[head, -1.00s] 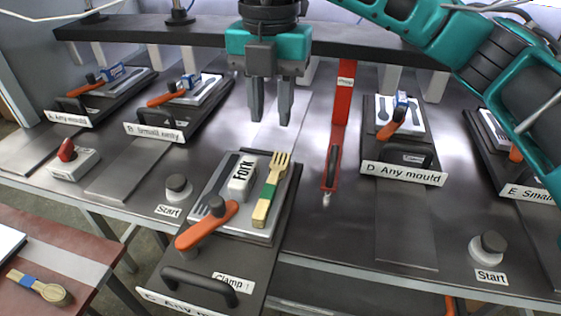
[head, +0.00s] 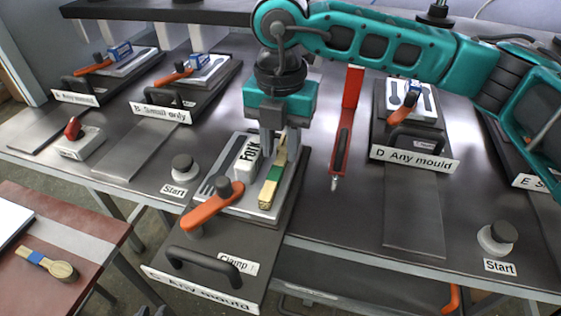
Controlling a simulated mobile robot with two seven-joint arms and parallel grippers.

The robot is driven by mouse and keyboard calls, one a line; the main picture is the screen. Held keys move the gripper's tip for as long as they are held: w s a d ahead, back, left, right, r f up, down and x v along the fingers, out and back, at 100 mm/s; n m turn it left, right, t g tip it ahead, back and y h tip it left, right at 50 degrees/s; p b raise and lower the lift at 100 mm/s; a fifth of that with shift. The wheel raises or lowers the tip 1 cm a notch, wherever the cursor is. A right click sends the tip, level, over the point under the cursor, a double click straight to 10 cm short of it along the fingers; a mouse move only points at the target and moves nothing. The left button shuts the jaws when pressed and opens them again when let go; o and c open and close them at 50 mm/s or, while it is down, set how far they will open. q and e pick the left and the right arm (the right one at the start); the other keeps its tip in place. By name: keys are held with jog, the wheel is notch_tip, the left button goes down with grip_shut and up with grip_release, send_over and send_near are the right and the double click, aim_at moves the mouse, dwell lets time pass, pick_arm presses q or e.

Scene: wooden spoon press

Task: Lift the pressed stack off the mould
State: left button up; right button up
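The pressed stack (head: 270,186) is a bundle of wooden pieces with a green band and a fork-shaped end. It lies on the grey fork mould (head: 215,194) on press C, beside a white block marked "Fork" (head: 248,160). An orange clamp handle (head: 212,207) lies at the mould's front left. My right gripper (head: 280,148), on the arm from the right, points down over the stack's far end. Its fingers appear apart, on either side of that end; contact is hard to see. My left gripper is not in view.
Mould stations A (head: 75,97), B (head: 160,111) and D (head: 414,159) stand around. Start buttons (head: 183,165) (head: 497,238) sit near the front edge. A banded wooden spoon (head: 50,264) lies on the red table at lower left.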

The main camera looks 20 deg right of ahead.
notch_tip(320, 180, down, 2)
jog(key=shift+f, duration=0.2)
jog(key=shift+c, duration=0.4)
grip_shut()
